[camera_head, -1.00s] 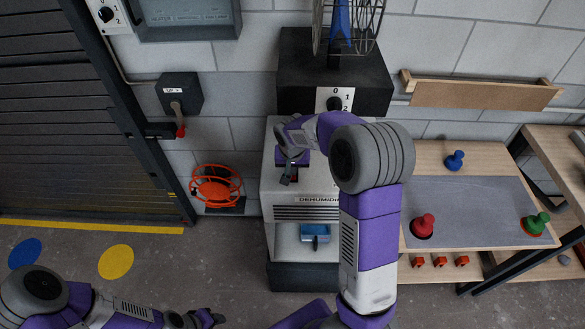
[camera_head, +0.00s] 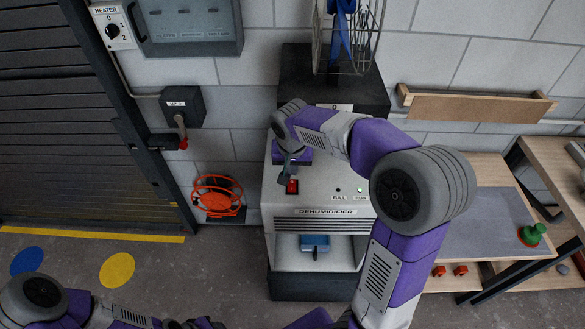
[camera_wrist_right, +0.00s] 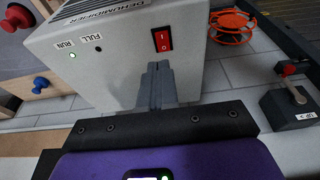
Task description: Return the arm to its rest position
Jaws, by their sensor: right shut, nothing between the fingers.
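My right arm reaches over the white dehumidifier (camera_head: 345,257), its elbow bent out to the right. My right gripper (camera_head: 284,179) is shut and empty close to the red rocker switch (camera_head: 292,187) on the dehumidifier's top. In the right wrist view its closed fingers (camera_wrist_right: 157,75) point toward the switch (camera_wrist_right: 164,41), with a small gap visible in the picture. The green RUN light (camera_wrist_right: 72,55) is lit and the FULL light (camera_wrist_right: 98,48) is dark. My left gripper (camera_head: 197,323) is at the bottom edge of the head view, cut off, its jaws unclear.
Behind stands a dark box with a caged fan (camera_head: 349,35). Floor at front left is clear.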

